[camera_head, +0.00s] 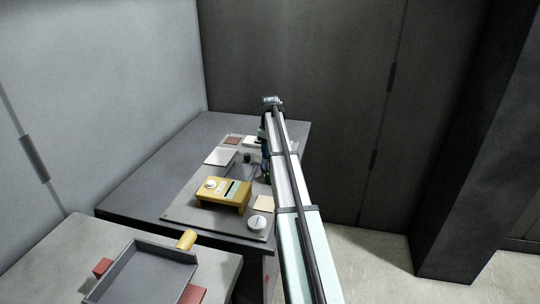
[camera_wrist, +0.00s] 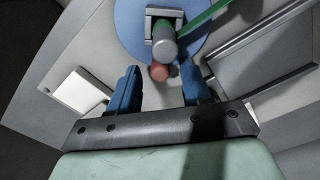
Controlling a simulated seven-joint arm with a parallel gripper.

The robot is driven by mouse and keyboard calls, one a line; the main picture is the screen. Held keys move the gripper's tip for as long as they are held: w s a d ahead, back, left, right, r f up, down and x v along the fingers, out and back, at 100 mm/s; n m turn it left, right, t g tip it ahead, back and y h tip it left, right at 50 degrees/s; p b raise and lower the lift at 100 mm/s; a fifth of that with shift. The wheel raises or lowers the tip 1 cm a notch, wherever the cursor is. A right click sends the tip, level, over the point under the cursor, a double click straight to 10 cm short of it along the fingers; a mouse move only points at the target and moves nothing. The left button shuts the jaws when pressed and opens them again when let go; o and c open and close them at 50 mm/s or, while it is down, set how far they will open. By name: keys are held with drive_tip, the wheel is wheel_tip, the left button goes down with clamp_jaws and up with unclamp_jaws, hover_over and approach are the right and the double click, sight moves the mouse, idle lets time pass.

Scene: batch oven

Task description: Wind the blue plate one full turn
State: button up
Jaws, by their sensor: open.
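The blue plate (camera_wrist: 128,28) is a flat round disc at the top of the wrist view, cut off by the frame edge. A grey bracket with a round-ended grey peg (camera_wrist: 164,45) stands on it, and a green bar (camera_wrist: 205,16) lies across its right side. A small red round-ended piece (camera_wrist: 159,73) shows just below the peg. My gripper (camera_wrist: 160,78) is open, its two blue fingers pointing toward the plate's near edge, with the red piece between them in the picture. I cannot tell whether anything touches. In the head view my arm hides most of this spot.
A white block (camera_wrist: 78,92) lies left of the fingers, and a grey rail-edged part (camera_wrist: 265,50) lies right. A grey tray (camera_head: 145,272) stands nearer.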

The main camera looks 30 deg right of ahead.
drive_tip(key=shift+f, duration=1.05)
clamp_jaws()
